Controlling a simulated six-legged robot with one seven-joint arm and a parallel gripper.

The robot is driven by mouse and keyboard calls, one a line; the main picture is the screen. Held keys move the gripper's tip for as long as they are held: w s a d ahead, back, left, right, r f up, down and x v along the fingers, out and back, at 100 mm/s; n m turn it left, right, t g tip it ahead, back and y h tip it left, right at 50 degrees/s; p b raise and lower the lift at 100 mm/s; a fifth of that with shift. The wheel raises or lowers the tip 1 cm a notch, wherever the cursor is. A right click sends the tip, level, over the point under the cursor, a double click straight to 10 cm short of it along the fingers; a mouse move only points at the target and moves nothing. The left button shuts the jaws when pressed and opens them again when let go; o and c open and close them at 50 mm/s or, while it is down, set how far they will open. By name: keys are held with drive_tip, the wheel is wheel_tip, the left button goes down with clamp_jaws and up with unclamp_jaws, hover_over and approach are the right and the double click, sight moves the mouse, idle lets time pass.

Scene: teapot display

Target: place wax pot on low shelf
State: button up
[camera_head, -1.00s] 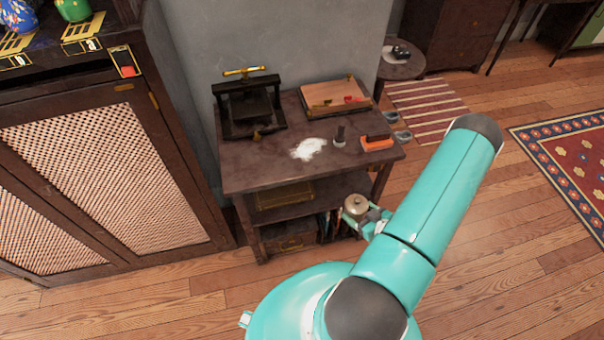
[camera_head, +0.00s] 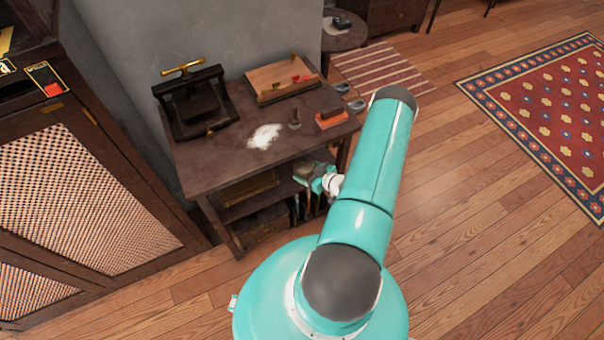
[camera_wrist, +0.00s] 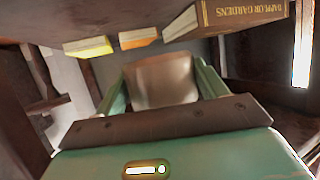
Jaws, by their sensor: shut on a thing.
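The wax pot (camera_wrist: 160,82) shows in the wrist view as a blurred brownish body between the two green fingers of my gripper (camera_wrist: 163,72). The fingers are shut on it. In the head view my gripper (camera_head: 312,176) is at the right front of the table stand, below the tabletop edge, by the opening of the low shelf (camera_head: 262,205). The pot is not clear there, being mostly hidden by the tabletop and my gripper. I cannot tell whether it touches the shelf.
A gold-edged box (camera_head: 250,188) sits on the shelf's left part. A book (camera_wrist: 245,15) shows near the pot. The tabletop (camera_head: 215,165) above bears a press (camera_head: 195,105), white powder (camera_head: 264,136), a stamp (camera_head: 295,120) and an orange block (camera_head: 331,118). A lattice cabinet (camera_head: 90,210) stands left.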

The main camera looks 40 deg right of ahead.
drive_tip(key=w+f, duration=0.3)
drive_tip(key=shift+d+f, duration=0.2)
drive_tip(key=shift+d, duration=0.2)
drive_tip(key=shift+f, duration=1.6)
drive_tip(key=o, duration=1.3)
drive_tip(key=shift+f, duration=0.15)
drive_tip(key=shift+s+d+r, duration=0.1)
drive_tip(key=shift+r, duration=0.15)
drive_tip(key=v, duration=1.1)
drive_tip(key=shift+s, duration=0.35)
drive_tip(key=shift+r, duration=0.1)
